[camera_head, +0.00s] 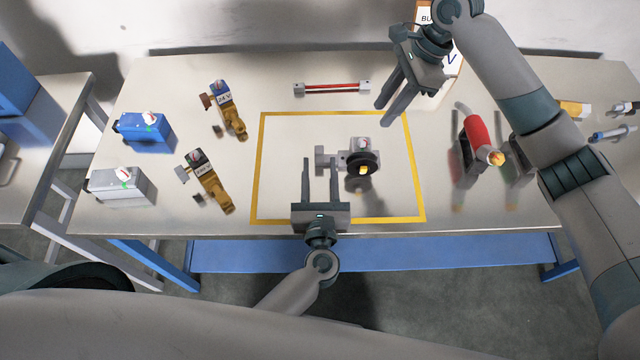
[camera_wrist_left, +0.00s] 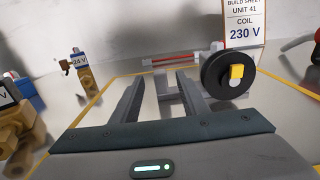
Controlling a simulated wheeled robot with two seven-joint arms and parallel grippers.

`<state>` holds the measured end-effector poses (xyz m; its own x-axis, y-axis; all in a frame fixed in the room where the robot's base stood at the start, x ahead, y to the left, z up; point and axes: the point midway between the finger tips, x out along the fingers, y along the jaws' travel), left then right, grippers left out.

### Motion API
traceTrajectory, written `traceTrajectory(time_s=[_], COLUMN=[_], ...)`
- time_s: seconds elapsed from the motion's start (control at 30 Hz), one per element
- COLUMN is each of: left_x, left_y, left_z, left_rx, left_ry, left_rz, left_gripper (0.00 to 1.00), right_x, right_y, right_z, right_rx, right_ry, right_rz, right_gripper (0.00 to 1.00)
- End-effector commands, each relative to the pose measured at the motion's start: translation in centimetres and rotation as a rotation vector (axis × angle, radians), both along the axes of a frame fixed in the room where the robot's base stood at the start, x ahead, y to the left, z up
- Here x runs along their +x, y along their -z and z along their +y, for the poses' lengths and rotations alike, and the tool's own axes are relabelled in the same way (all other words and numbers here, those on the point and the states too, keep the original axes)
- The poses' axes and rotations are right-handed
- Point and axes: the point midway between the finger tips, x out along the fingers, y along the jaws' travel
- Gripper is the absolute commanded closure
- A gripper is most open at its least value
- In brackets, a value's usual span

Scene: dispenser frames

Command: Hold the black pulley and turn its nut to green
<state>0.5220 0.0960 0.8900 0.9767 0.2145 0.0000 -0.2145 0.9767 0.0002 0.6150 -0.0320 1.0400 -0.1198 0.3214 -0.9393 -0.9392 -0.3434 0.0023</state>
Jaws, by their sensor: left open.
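The black pulley (camera_head: 366,168) is on a grey bracket unit (camera_head: 322,157) inside the yellow outline, with a yellow nut (camera_head: 363,170) at its centre. In the left wrist view the pulley (camera_wrist_left: 221,76) and nut (camera_wrist_left: 236,73) are right of the fingers. A small white dial (camera_head: 362,143) with a coloured mark sits on top; its exact reading is too small to tell. My left gripper (camera_head: 320,160) is open and empty at the unit's left end, left of the pulley and apart from it. My right gripper (camera_head: 382,111) is raised behind and right of the pulley, its fingers apart with nothing between them.
Two brass valves (camera_head: 229,115) (camera_head: 212,189), a blue box (camera_head: 143,130) and a grey box (camera_head: 121,185) stand left. A red-striped bar (camera_head: 331,88) lies at the back. A red cylinder (camera_head: 476,127) stands right. A build sheet (camera_wrist_left: 245,22) reads coil 230 V. Space is clear around the unit.

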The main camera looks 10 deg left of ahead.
Motion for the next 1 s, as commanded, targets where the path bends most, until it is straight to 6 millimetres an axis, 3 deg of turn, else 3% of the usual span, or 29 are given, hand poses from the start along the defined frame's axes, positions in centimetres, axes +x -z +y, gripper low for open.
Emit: traceTrajectory(time_s=[0.3,0.5,1.0], left_x=[5.2,7.5,8.6], left_y=[0.0,0.0,0.0], left_z=[1.2,1.6,1.9], left_rx=[0.001,0.000,0.000], left_ry=[0.001,0.001,0.000], left_rz=[-0.002,0.000,0.001], left_gripper=[0.59,0.59,0.59], right_x=[0.0,0.0,0.0], right_y=[0.0,0.0,0.0], right_z=[0.0,0.0,0.0], right_rx=[0.000,0.000,0.000], right_ry=[0.000,0.000,0.000], right_rz=[0.000,0.000,0.000], right_gripper=[0.69,0.69,0.69])
